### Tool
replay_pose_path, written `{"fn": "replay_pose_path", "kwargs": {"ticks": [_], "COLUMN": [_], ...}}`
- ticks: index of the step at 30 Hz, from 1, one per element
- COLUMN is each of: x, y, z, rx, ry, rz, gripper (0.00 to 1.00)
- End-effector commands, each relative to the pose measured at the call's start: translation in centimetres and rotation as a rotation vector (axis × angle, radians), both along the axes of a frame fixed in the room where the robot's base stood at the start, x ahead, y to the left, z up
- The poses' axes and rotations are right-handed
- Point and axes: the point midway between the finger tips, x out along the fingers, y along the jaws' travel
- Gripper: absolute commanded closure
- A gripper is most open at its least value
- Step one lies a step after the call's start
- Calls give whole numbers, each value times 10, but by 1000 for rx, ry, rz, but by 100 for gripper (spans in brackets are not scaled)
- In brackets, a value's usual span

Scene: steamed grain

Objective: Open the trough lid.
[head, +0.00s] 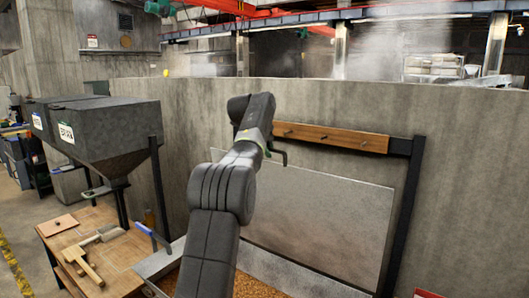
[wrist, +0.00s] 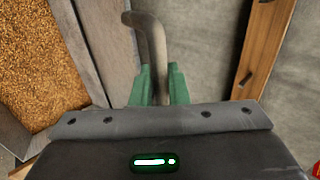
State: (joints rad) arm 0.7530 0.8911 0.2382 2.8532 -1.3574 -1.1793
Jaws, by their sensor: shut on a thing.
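The trough lid (head: 330,215) is a grey metal sheet. It stands steeply raised at the back of the trough, close to the concrete wall. The trough (head: 160,262) below it is open at the front and holds brown grain (head: 250,287). The grain also shows in the wrist view (wrist: 40,65). My gripper (wrist: 158,85) has green fingers closed around the lower part of a bent grey lid handle (wrist: 150,35). In the head view my own arm hides most of the gripper and the lid's upper left part.
A wooden peg rail (head: 330,136) on dark posts (head: 405,210) runs just above and behind the lid. At the left, a wooden table (head: 120,258) holds wooden tools, and dark hoppers (head: 105,130) stand behind it.

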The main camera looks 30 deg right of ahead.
Motion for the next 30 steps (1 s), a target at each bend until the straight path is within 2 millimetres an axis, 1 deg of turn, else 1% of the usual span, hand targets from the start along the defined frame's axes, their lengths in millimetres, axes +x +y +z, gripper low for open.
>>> {"fn": "replay_pose_path", "kwargs": {"ticks": [3, 17, 18, 20, 21, 30], "x": [-1, -1, -1, -1, 0, -1], "y": [-4, -5, -5, -5, -5, -3], "z": [-1, -1, -1, -1, -1, 2], "rx": [3, 9, 9, 9, 9, 9], "ry": [5, 8, 8, 8, 8, 5], "rz": [-3, -2, -2, -2, -2, -1], "gripper": [100, 100, 82, 70, 67, 67]}}
